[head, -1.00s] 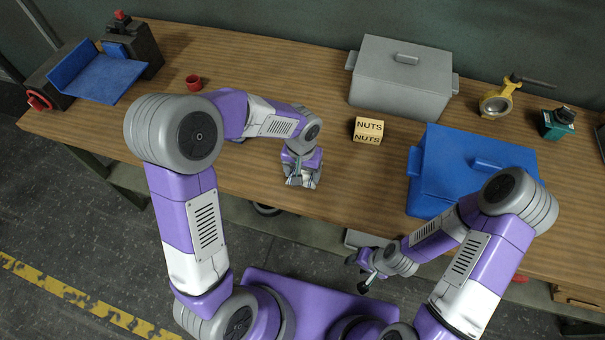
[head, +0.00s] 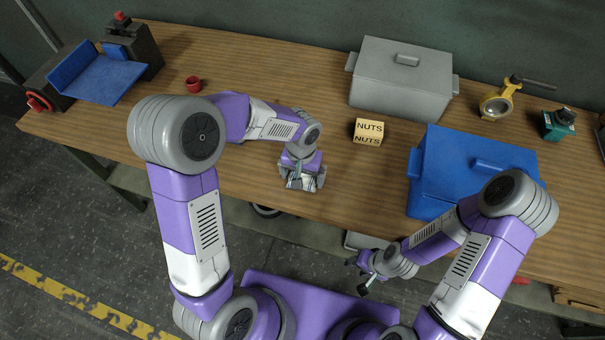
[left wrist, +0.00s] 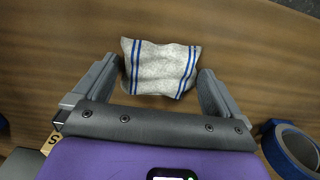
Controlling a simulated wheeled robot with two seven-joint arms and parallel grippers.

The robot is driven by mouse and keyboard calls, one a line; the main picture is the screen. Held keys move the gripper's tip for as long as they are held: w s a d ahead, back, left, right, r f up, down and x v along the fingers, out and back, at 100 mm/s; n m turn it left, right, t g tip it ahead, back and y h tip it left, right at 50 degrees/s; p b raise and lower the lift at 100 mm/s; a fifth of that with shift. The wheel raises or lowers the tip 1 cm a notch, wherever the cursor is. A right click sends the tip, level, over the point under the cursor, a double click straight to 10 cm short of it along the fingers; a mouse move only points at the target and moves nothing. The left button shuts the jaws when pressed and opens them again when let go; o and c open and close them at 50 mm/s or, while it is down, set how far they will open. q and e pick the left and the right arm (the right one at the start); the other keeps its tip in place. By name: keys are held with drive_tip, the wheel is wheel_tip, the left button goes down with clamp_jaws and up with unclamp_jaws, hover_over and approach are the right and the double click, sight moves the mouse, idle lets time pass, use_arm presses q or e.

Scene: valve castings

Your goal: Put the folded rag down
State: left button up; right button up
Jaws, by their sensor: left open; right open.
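The folded rag (left wrist: 160,68) is pale grey-white with blue stripes near two sides. In the left wrist view it lies on the wooden table top, between the spread fingers of my left gripper. A narrow gap shows on each side, so the fingers appear clear of it. In the head view my left gripper (head: 302,183) is low over the table's front edge area, open, and mostly hides the rag. My right gripper (head: 364,273) is open and empty, in front of the table edge.
A NUTS box (head: 368,132) stands right of my left gripper. Behind it is a grey lidded bin (head: 402,80); a blue lidded bin (head: 470,165) is at right. A red cup (head: 194,83) stands at back left. A blue ring (left wrist: 292,150) lies near my left gripper.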

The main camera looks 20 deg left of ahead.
use_arm(q)
wheel_tip(320, 180, up, 12)
drive_tip(key=p, duration=0.2)
use_arm(e)
wheel_tip(320, 180, up, 3)
drive_tip(key=shift+f, duration=0.15)
use_arm(q)
drive_tip(key=shift+s+a, duration=0.1)
